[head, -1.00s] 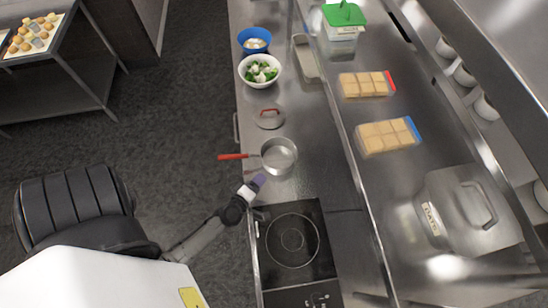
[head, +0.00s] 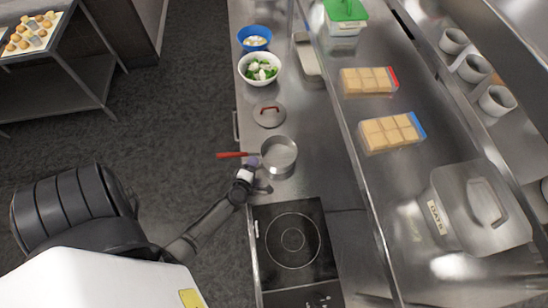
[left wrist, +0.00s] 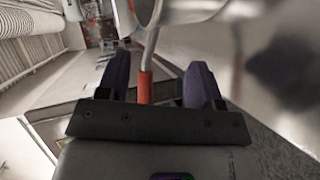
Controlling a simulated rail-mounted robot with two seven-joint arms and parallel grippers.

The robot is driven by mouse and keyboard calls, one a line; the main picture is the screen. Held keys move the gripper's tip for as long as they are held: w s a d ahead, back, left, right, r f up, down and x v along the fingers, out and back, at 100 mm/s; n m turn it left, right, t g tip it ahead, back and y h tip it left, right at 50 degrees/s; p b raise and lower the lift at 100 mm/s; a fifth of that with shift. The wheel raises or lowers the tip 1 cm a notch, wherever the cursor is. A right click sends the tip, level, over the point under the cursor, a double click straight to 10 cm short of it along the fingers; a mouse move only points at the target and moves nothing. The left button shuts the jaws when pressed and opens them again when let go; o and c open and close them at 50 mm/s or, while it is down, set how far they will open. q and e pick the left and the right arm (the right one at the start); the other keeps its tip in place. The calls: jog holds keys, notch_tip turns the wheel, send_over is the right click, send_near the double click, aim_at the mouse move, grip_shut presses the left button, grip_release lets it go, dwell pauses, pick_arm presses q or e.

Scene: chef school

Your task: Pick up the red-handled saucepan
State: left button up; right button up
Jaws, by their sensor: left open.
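The red-handled saucepan (head: 279,156) stands on the steel counter with its red handle (head: 231,154) pointing left over the counter's edge. My left gripper (head: 253,165) is at the handle side of the pan, close to where the handle meets the pot. In the left wrist view the open left gripper (left wrist: 158,85) has its two purple-padded fingers on either side of the red handle (left wrist: 145,88), with gaps visible. The pot (left wrist: 180,10) shows at the top of that view. My right gripper is not in view.
A white bowl of greens (head: 259,69) and a blue bowl (head: 254,38) stand farther back. A black cooktop (head: 293,243) is in front. A raised shelf (head: 350,150) runs along the right.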

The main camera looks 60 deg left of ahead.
pick_arm(q)
jog(key=b+x, duration=0.1)
jog(key=x, duration=0.3)
jog(key=shift+w+a, duration=0.25)
jog(key=shift+w, duration=0.1)
jog(key=shift+w+a, duration=0.1)
jog(key=shift+w, duration=0.05)
jog(key=c, duration=0.9)
jog(key=shift+f, duration=0.15)
grip_shut()
